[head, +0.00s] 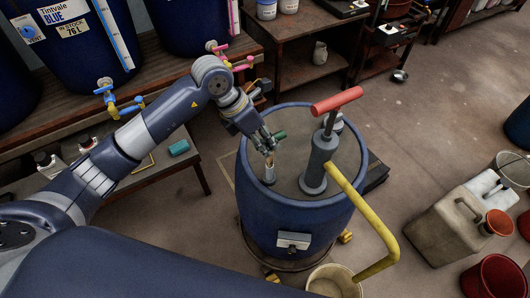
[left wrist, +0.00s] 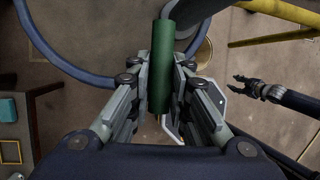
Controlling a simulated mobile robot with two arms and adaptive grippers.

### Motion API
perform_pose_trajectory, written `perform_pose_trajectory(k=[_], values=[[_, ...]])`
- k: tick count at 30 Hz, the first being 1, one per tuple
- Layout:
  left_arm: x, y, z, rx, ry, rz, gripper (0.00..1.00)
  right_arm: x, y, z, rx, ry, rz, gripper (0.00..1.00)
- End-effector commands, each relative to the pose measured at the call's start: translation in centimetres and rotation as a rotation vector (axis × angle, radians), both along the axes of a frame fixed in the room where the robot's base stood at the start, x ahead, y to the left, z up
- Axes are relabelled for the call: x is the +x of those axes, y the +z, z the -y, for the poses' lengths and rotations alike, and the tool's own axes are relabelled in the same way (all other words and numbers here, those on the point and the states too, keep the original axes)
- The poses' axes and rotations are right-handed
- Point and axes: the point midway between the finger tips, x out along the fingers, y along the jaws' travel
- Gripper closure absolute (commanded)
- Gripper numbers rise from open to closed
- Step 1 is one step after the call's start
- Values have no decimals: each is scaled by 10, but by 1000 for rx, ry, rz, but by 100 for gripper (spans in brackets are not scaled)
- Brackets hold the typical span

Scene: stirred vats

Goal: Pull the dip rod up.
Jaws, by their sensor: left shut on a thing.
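The dip rod's green handle (head: 280,135) shows at the fingers of my left gripper (head: 267,145), above the lid of the blue vat (head: 290,212). A short pale part of the rod (head: 269,160) shows below the fingers, at a grey collar (head: 269,175) on the lid. In the left wrist view the green handle (left wrist: 162,70) lies between the two fingers, which are shut on it. How far the rod reaches into the vat is hidden. My right gripper (left wrist: 238,92) shows only in the left wrist view, apart from the vat, with its fingers spread and empty.
A grey hand pump (head: 319,160) with a red handle (head: 337,100) stands on the lid, right of the rod. Its yellow spout (head: 365,210) bends down to a cream bucket (head: 333,282). A jerrycan (head: 450,222) stands at the right.

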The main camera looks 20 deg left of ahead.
Motion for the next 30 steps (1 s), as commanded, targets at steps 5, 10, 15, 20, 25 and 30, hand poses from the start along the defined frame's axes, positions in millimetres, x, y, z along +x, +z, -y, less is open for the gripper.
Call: perform_pose_trajectory(k=[5, 10, 15, 20, 25, 30], values=[[1, 67, 0, -1, 0, 5, 100, 0, 24, 3, -4, -1, 1, 60], [1, 111, 0, -2, -1, 4, 100, 0, 35, 3, -4, -2, 1, 60], [0, 142, 0, -3, 0, 1, 100, 0, 42, 3, -4, -2, 1, 60], [0, 157, 1, -3, 0, 1, 100, 0, 46, 3, -3, -2, 1, 60], [0, 163, 1, -4, 1, 1, 100, 0, 46, 2, -3, -2, 1, 60], [1, 165, 1, -6, 2, 5, 100, 0, 46, 0, 0, -2, 0, 60]])
